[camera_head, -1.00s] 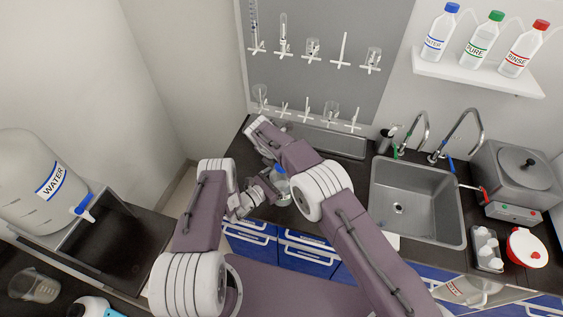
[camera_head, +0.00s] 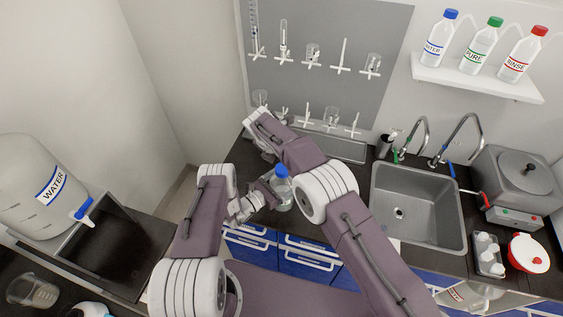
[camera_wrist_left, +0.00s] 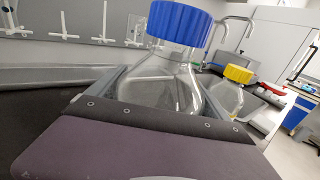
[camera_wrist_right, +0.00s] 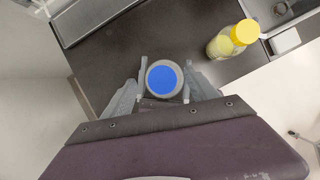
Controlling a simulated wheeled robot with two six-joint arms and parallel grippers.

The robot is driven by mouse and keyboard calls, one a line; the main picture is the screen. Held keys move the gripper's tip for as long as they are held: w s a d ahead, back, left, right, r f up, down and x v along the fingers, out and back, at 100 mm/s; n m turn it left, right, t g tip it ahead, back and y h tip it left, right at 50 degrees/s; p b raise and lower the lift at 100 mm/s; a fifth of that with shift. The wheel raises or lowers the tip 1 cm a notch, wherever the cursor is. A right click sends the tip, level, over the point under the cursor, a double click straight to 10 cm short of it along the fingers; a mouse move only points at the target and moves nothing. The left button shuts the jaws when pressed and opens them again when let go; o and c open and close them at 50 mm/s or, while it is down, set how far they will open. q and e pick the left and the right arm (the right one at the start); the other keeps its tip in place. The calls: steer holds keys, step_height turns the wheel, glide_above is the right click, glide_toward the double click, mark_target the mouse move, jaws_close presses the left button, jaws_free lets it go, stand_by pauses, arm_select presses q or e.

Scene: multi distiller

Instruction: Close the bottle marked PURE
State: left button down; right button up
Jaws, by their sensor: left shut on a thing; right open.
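A clear glass bottle (camera_head: 283,192) with a blue cap (camera_head: 281,171) stands upright near the front counter edge. The cap (camera_wrist_left: 180,22) sits on its neck; I cannot tell whether it is screwed tight. No label shows on this bottle (camera_wrist_left: 165,80). My left gripper (camera_head: 265,194) is shut on its body from the left. In the right wrist view, my right gripper (camera_wrist_right: 165,72) is open above, one finger each side of the blue cap (camera_wrist_right: 163,81), seemingly apart from it. A bottle labelled PURE with a green cap (camera_head: 482,48) stands on the wall shelf.
A yellow-capped bottle (camera_wrist_right: 226,42) stands close to the held bottle. The sink (camera_head: 410,205) is to the right, and a metal tray (camera_head: 335,143) lies behind. WATER (camera_head: 436,40) and RINSE (camera_head: 522,57) bottles share the shelf (camera_head: 478,78).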

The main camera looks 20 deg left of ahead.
steer(key=o, duration=0.5)
steer(key=shift+o, duration=0.2)
steer(key=v, duration=1.2)
arm_select(q)
jaws_free()
steer(key=b+v, duration=0.2)
steer(key=v, duration=0.7)
steer(key=shift+b, duration=0.4)
arm_select(e)
step_height(320, 180, down, 3)
steer(key=shift+r, duration=0.1)
